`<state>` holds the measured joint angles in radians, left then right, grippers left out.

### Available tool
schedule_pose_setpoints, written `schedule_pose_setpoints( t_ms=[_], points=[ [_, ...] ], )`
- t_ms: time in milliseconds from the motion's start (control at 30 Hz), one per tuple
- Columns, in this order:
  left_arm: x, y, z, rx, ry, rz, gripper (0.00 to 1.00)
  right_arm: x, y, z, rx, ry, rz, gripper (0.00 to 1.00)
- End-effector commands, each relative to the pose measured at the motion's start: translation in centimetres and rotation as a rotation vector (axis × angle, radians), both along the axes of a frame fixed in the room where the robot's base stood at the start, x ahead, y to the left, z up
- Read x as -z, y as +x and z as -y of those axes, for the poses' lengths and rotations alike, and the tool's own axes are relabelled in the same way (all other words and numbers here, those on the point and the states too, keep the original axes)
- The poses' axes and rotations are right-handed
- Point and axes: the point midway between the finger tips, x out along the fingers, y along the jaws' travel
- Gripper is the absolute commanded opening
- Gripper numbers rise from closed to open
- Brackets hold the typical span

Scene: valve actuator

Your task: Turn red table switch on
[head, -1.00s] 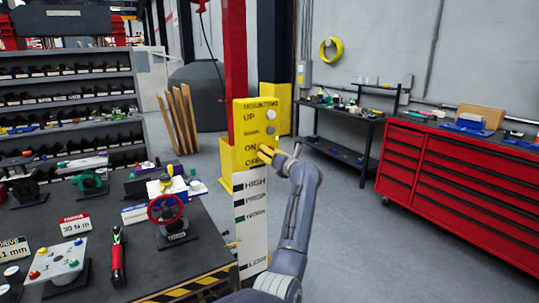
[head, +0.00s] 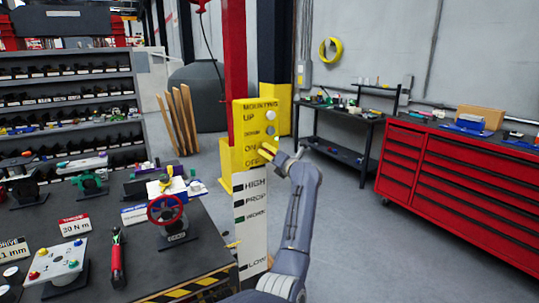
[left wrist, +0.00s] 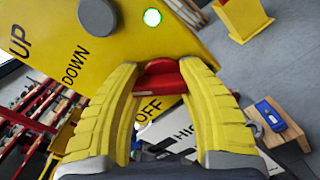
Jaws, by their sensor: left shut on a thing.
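The yellow control panel (head: 240,125) stands upright on a post, with UP, ON and OFF markings on its face. In the left wrist view the panel (left wrist: 130,30) fills the upper left. The red switch (left wrist: 163,68) sits on it near the OFF label. My left gripper (left wrist: 163,80) is shut on the red switch, one yellow finger on each side. In the head view the left gripper (head: 269,156) is at the panel's lower right, by ON and OFF, and hides the switch. My right gripper is not in view.
A dark workbench (head: 195,255) with a red handwheel (head: 165,211) and tools is at the left. A white height-marked board (head: 252,220) hangs below the panel. A red tool cabinet (head: 450,180) stands at the right. The floor between is clear.

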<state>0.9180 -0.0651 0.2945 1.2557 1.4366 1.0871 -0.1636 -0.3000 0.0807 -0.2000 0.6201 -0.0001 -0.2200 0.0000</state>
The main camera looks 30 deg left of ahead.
Motion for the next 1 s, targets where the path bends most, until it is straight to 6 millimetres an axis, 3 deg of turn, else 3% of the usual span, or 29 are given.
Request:
schedule_pose_setpoints(
  t_ms=[100, 133, 400, 767, 1000],
  points=[
    [-0.1, -0.1, -0.2, -0.004, 0.001, 0.001, 0.11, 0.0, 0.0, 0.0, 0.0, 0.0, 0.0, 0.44],
    [-0.1, -0.1, -0.2, -0.004, 0.0, 0.002, 0.43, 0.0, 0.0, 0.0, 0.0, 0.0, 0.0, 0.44],
    [-0.2, -0.2, -0.3, -0.005, 0.002, 0.004, 0.74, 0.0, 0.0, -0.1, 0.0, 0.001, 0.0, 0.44],
    [-0.1, -0.2, 0.2, 0.0, 0.0, 0.002, 0.74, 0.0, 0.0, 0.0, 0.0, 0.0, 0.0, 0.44],
    [0.0, -1.5, 3.0, 0.0, -0.002, 0.004, 0.74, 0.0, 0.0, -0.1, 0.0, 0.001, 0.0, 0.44]
  ],
)
